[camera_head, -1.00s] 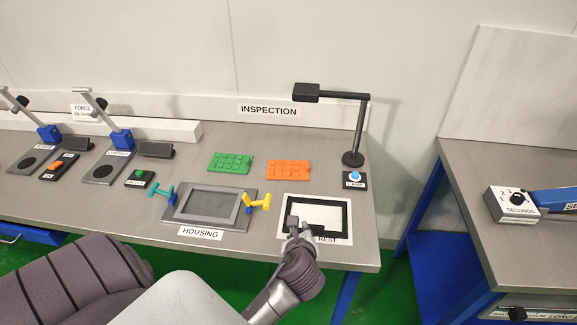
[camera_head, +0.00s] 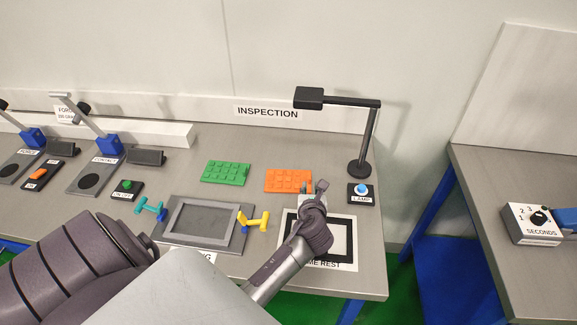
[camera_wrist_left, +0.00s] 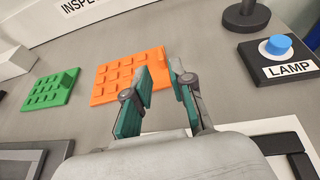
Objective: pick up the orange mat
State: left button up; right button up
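The orange mat (camera_head: 287,181) lies flat on the grey bench below the INSPECTION sign, with raised studs on top. It also shows in the left wrist view (camera_wrist_left: 113,75), just beyond the left fingers. My left gripper (camera_head: 313,187) is at the mat's right front corner in the head view. I cannot tell the exact height above the bench. My right gripper is not in view.
A green mat (camera_head: 226,171) lies left of the orange one. A lamp (camera_head: 363,150) and its blue button (camera_head: 361,190) stand to the right. The housing (camera_head: 203,221), with a yellow handle (camera_head: 253,220), and a black frame on a white rest (camera_head: 346,263) lie in front.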

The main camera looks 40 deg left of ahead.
aim_at(310, 177)
pick_arm(q)
jog(key=x, duration=0.2)
jog(key=shift+w+a+f, duration=0.15)
jog(key=shift+w+f, duration=0.05)
jog(key=shift+w+a+f, duration=0.2)
jog(key=shift+w+a, duration=0.15)
jog(key=shift+w, duration=0.05)
jog(key=x, duration=0.3)
jog(key=shift+w+a+f, duration=0.1)
jog(key=shift+w+f, duration=0.05)
jog(key=shift+w, duration=0.05)
jog(key=shift+w+a+f, duration=0.25)
jog(key=shift+w+a, duration=0.05)
jog(key=shift+w, duration=0.05)
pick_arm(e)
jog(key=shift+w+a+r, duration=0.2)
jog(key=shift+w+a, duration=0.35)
pick_arm(q)
jog(key=shift+s+r, duration=0.1)
grip_shut()
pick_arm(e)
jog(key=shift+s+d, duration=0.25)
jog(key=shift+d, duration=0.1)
